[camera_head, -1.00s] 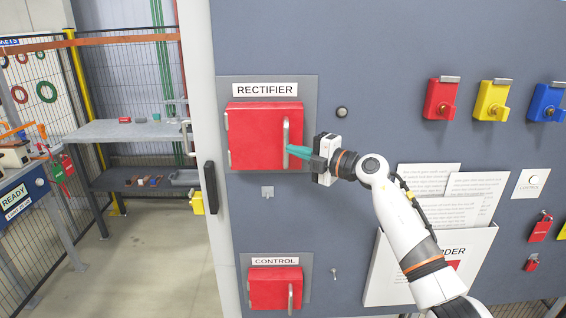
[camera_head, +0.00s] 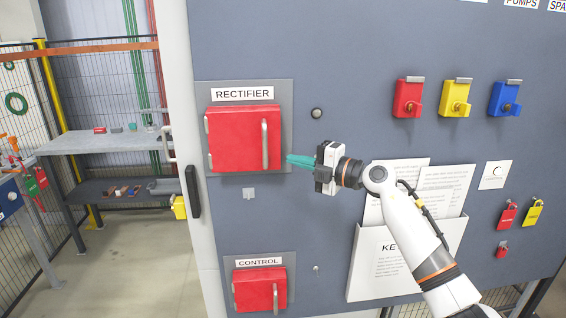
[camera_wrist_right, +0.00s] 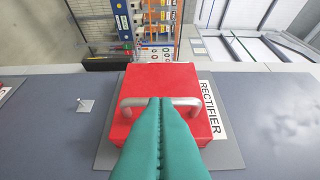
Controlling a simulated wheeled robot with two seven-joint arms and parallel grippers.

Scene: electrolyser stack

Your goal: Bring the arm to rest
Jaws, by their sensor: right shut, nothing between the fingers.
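My right gripper (camera_head: 291,160) has green fingers, which are shut with nothing between them. In the head view it is just right of the red rectifier box (camera_head: 238,138), apart from its upright silver handle (camera_head: 265,144). The wrist view shows the shut green fingertips (camera_wrist_right: 160,102) pointing at the red box (camera_wrist_right: 160,80), in line with its handle (camera_wrist_right: 132,102). The box's cover is closed, under a RECTIFIER label (camera_head: 242,94). My left gripper is not in view.
A smaller red CONTROL box (camera_head: 259,289) is below. A white paper holder (camera_head: 405,255) sits behind my right arm. Red (camera_head: 407,98), yellow (camera_head: 456,98) and blue (camera_head: 504,98) holders are at upper right. A grey bench (camera_head: 100,142) stands left, beyond the panel's edge.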

